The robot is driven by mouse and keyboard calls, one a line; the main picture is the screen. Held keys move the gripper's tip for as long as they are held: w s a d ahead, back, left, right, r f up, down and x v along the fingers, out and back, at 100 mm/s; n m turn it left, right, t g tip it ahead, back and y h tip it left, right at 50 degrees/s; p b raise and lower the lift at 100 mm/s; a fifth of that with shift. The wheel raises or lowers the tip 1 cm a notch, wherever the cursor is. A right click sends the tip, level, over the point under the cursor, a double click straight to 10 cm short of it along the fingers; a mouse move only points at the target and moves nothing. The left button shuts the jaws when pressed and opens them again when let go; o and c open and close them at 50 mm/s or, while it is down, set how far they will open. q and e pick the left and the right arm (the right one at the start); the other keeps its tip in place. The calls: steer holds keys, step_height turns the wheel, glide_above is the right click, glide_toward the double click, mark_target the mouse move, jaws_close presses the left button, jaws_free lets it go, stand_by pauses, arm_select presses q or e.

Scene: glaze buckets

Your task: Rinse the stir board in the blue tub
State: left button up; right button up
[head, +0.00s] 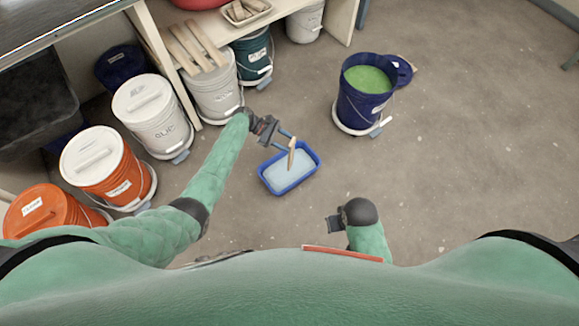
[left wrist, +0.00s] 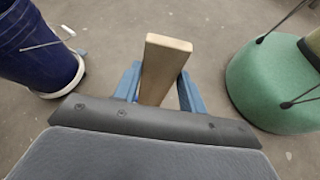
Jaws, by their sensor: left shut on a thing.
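The stir board (head: 291,157) is a narrow pale wooden slat. My left gripper (head: 289,144) is shut on it, with a blue finger on each side. In the left wrist view the board (left wrist: 163,65) stands up between the fingers, its squared end towards the camera. The blue tub (head: 264,180) is a small rectangular basin of pale, clear-looking liquid on the floor. The board overlaps the tub in the head view; I cannot tell whether its lower end touches the liquid. My right gripper (head: 332,224) is near the bottom centre, apart from the tub; its jaws are unclear.
A dark blue bucket (head: 359,108) of green glaze stands on a wheeled base right of the tub. White, orange and teal lidded buckets (head: 152,117) line the left side. More wooden slats (head: 195,47) lie over a white bucket. The floor on the right is clear.

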step_height(320, 180, up, 5)
steer(key=p, duration=0.5)
stand_by(0.4)
